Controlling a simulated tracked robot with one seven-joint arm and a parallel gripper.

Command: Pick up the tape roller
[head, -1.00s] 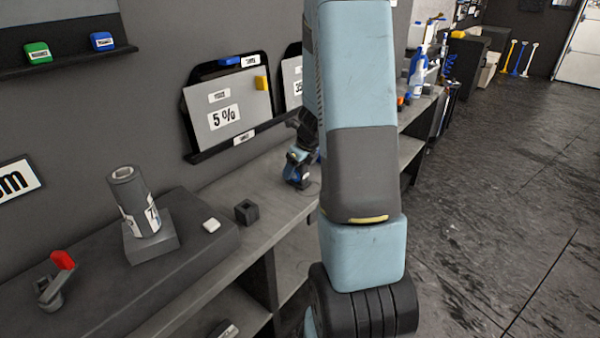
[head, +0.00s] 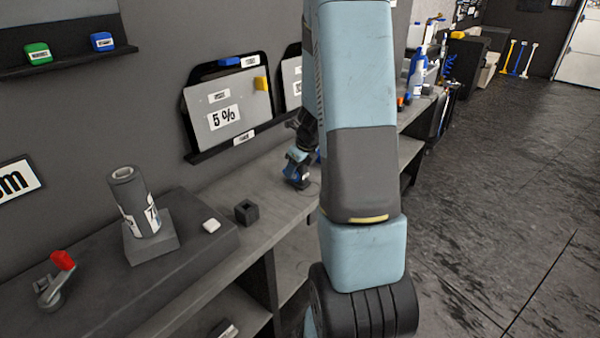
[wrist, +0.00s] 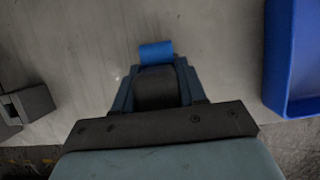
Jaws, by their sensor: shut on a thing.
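My gripper (wrist: 155,90) is shut on a dark, rounded thing with a blue end (wrist: 156,52), which I take to be the tape roller. The roller sits between the two blue fingers, and its lower part is hidden by the gripper body. In the head view my gripper (head: 297,172) is small and partly hidden behind my arm, low over the grey bench (head: 275,195). I cannot tell from these views whether the roller touches the bench.
A blue tray (wrist: 293,60) stands right of my gripper in the wrist view. A dark block (wrist: 33,103) is at the left. A small black holder (head: 246,211), a roll on a stand (head: 135,200) and a red-handled tool (head: 55,280) stand nearer on the bench.

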